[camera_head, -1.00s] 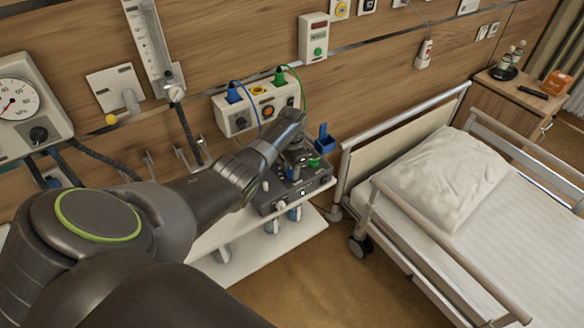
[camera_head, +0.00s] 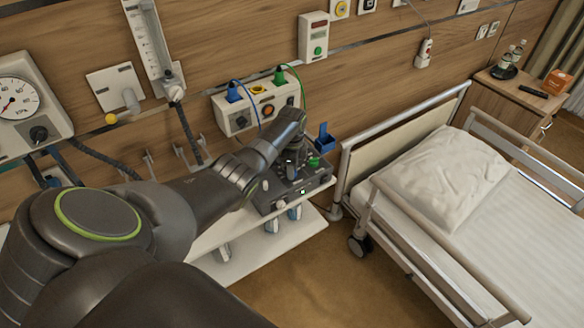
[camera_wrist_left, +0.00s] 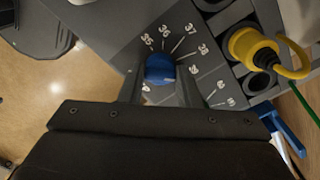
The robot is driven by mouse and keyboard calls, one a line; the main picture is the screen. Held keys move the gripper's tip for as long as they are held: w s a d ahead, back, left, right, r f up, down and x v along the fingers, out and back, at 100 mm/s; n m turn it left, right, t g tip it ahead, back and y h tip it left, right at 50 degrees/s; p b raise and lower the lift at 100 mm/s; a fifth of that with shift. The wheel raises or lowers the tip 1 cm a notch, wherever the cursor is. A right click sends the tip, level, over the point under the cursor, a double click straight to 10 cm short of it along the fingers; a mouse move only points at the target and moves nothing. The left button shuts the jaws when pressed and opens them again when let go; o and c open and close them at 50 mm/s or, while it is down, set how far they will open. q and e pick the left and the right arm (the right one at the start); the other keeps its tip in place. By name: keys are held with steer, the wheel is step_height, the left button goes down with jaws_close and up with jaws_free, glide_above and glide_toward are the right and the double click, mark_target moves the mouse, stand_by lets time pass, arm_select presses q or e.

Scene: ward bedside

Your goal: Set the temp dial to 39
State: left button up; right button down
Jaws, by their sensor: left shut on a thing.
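The temp dial is a blue knob (camera_wrist_left: 160,68) on a dark grey panel, in the left wrist view. Printed numbers 35 to 39 and more run around it, with 37 and 38 at its upper right and 39 to its right. A pale mark shows on the knob, but I cannot tell which number it points to. My left gripper (camera_wrist_left: 160,84) is shut on the knob, one finger on each side. In the head view my left gripper (camera_head: 292,158) is over the dark device (camera_head: 268,201) on the shelf and hides the dial. My right gripper is not in view.
A yellow plug (camera_wrist_left: 252,47) with a cable sits close beside the dial panel. A white shelf (camera_head: 290,231) holds the device. A bed (camera_head: 520,230) stands at the right. A wall socket box (camera_head: 240,118) with cables is behind.

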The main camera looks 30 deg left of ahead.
arm_select(q)
steer(key=shift+w+r, duration=0.1)
stand_by(0.4)
steer(key=o, duration=1)
steer(key=shift+r, duration=0.4)
step_height(320, 180, up, 17)
steer(key=shift+f+b, duration=0.2)
steer(key=shift+b, duration=0.95)
